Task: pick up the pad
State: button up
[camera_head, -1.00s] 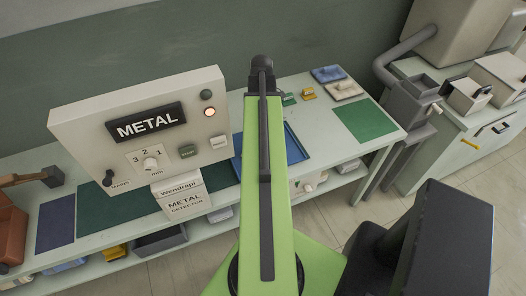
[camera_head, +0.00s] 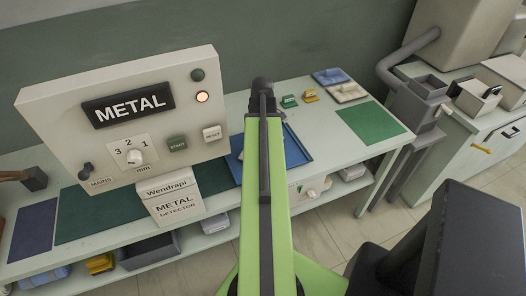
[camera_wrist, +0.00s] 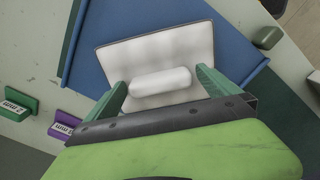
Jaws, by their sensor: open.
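In the wrist view a white, softly quilted pad (camera_wrist: 190,42) lies on a blue tray (camera_wrist: 120,20). A rounded white bar (camera_wrist: 160,82) lies along the pad's near part, perhaps a grip on it. My gripper (camera_wrist: 161,79) is open, with one green finger at each end of the bar. I cannot tell whether the fingers touch it. In the head view the blue tray (camera_head: 296,150) shows beside my green arm; the arm hides the pad and the gripper there.
A box panel marked METAL (camera_head: 128,120) stands on the bench at left. Small green (camera_head: 289,101) and yellow (camera_head: 311,96) blocks, blue and white trays (camera_head: 347,92) and a green mat (camera_head: 370,122) lie at right. Green and purple labelled blocks (camera_wrist: 65,127) show at the wrist view's left.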

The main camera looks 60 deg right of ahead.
jog(key=shift+r, duration=0.1)
jog(key=c, duration=1.5)
notch_tip(320, 180, up, 4)
jog(key=p, duration=0.4)
jog(key=shift+r, duration=0.25)
jog(key=shift+s+a+r+p, duration=0.15)
jog(key=shift+s+r+p, duration=0.9)
jog(key=shift+s, duration=0.9)
jog(key=shift+s+a+r+p, duration=0.1)
jog(key=shift+s+r+p, duration=0.95)
jog(key=shift+s, duration=0.85)
jog(key=shift+s+a+r+p, duration=0.15)
jog(key=shift+s+r+p, duration=0.9)
jog(key=shift+s, duration=0.9)
